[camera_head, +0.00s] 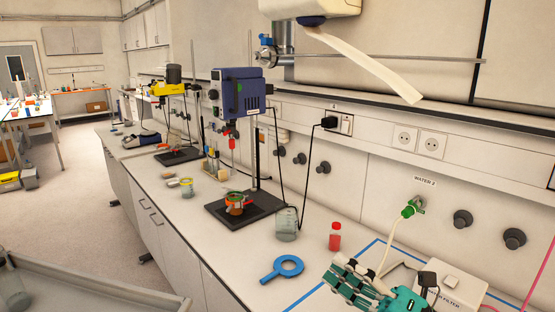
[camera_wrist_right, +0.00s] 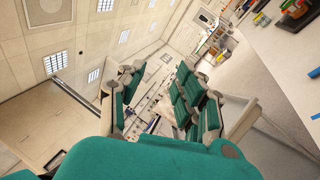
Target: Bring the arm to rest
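My right gripper (camera_head: 345,277), grey and teal, is at the lower right of the head view, over the near part of the bench. In the right wrist view its fingers (camera_wrist_right: 158,88) stand apart with nothing visible between them, so it is open and empty. That view is strongly tilted and looks past the fingers into the room. My left gripper is not in the head view. The rest of the right arm is mostly cut off by the frame.
A blue overhead stirrer (camera_head: 238,92) stands farther back. The floor at left (camera_head: 70,220) is clear.

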